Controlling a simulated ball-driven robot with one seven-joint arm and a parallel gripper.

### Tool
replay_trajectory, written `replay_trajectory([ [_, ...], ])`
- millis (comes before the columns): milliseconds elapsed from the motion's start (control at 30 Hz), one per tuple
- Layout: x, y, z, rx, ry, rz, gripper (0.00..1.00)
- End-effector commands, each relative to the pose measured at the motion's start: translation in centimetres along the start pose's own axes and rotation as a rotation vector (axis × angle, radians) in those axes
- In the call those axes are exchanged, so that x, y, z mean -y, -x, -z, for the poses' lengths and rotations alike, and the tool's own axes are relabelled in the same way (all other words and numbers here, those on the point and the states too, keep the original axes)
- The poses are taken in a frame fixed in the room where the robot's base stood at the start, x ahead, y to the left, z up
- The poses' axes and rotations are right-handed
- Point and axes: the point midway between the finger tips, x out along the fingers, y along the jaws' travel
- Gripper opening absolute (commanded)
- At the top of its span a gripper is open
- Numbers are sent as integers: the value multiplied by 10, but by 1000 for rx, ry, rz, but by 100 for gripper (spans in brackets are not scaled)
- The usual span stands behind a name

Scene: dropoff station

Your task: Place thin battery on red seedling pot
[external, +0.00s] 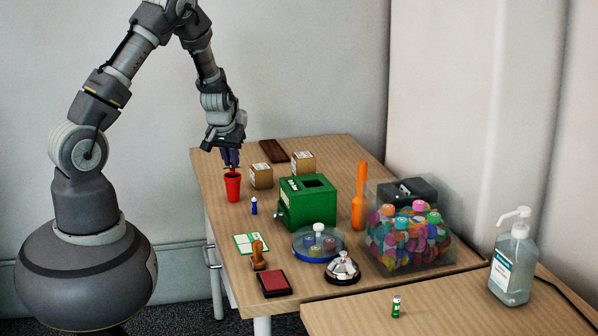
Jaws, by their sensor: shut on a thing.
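The red seedling pot (233,188) stands upright near the left edge of the wooden table, with dark soil or green at its top. My gripper (231,164) points down directly above the pot, its fingertips close to the rim. It is shut on a small thin thing, mostly hidden by the fingers; a little red shows just over the pot. I cannot make out whether this is the thin battery, or whether it touches the pot. A small green and white battery-like cylinder (396,306) stands upright on the front table.
A small blue bottle-like thing (254,206) stands right of the pot. Two cardboard boxes (261,176) (303,162) and a green box (307,203) are nearby. A bell (342,268), stamp (259,255), red ink pad (274,283) and clear bin (409,240) stand farther off.

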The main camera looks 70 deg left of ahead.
Motion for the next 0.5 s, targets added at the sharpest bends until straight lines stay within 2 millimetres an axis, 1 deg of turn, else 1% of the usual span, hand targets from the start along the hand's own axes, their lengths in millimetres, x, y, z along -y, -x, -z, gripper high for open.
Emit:
replay_trajectory([
  [67, 0, -3, -2, 0, 0, 0, 0],
  [100, 0, -3, -2, 0, 0, 0, 18],
  [200, 0, -2, -1, 1, 0, 0, 39],
  [500, 0, -1, -1, 0, 0, 0, 39],
])
